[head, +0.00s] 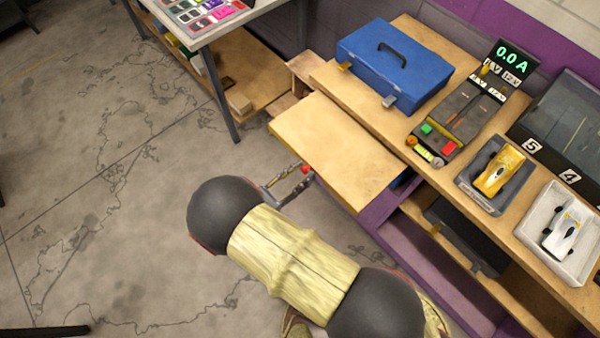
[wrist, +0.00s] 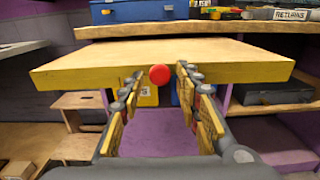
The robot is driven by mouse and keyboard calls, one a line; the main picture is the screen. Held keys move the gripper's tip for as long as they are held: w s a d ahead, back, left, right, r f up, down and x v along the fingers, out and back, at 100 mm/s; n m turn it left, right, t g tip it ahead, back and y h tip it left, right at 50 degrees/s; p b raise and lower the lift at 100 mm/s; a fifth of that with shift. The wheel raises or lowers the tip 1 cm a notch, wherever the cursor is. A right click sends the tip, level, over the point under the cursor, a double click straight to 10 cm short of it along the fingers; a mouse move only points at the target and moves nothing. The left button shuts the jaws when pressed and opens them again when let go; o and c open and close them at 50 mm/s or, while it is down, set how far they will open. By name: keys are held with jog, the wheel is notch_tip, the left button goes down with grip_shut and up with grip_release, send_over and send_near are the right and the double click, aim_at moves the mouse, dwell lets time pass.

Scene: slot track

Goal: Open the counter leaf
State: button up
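The counter leaf (head: 335,150) is a pale wooden panel beside the longer wooden counter (head: 440,50). In the wrist view the leaf (wrist: 220,52) lies roughly level, its yellowish front edge facing me. A red round knob (wrist: 160,75) shows at the middle of that edge. My gripper (head: 290,181) is at the leaf's near edge in the head view. In the wrist view my gripper (wrist: 159,88) is open, one finger on each side of the knob. I cannot tell whether a finger touches the knob or the leaf.
A blue case (head: 394,63), a control unit (head: 457,118) reading 0.0 A, and yellow (head: 496,168) and white (head: 563,232) cars in trays stand on the counter. A dark case (head: 465,235) sits on the shelf below. A table (head: 205,37) stands upper left; the left floor is mostly clear.

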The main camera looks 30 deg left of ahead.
notch_tip(320, 180, up, 10)
dwell(0.6)
dwell(0.4)
